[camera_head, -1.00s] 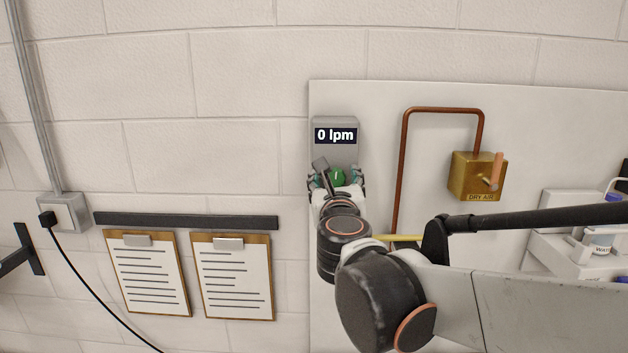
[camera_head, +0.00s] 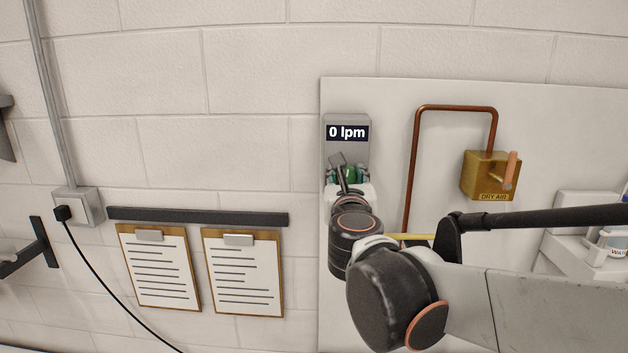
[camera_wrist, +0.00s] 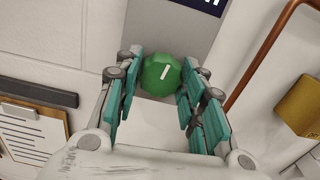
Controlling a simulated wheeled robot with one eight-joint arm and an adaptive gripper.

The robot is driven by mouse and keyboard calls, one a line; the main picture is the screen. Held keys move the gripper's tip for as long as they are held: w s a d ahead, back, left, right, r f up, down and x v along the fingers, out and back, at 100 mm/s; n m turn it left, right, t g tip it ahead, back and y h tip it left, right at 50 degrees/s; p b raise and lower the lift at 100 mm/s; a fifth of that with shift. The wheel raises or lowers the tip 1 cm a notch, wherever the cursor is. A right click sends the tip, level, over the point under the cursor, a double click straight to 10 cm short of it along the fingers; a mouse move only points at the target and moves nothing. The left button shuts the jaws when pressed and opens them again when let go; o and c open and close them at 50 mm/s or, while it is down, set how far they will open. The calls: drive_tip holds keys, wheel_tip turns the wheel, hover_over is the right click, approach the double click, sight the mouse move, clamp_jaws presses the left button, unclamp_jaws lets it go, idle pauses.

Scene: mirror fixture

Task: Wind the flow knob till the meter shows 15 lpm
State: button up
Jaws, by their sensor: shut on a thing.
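The green flow knob (camera_wrist: 160,75) has a white pointer line, tilted a little to the right in the wrist view. It sits low on the grey meter (camera_head: 347,152), whose dark display (camera_head: 347,133) reads 0 lpm. My gripper (camera_wrist: 157,82) has its teal-padded fingers on both sides of the knob, shut on it. In the head view my gripper (camera_head: 347,174) and wrist hide most of the knob.
A copper pipe (camera_head: 455,108) runs to a brass DRY AIR box (camera_head: 490,176) with a copper-coloured lever, right of the meter. Two clipboards (camera_head: 160,268) hang under a dark rail (camera_head: 198,216) at left. White equipment stands at far right.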

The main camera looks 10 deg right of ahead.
drive_tip(key=m+b, duration=0.4)
drive_tip(key=m, duration=1.8)
drive_tip(key=shift+a+r+m, duration=0.1)
drive_tip(key=shift+m, duration=0.3)
idle(0.3)
drive_tip(key=o, duration=1.1)
drive_tip(key=v, duration=1.2)
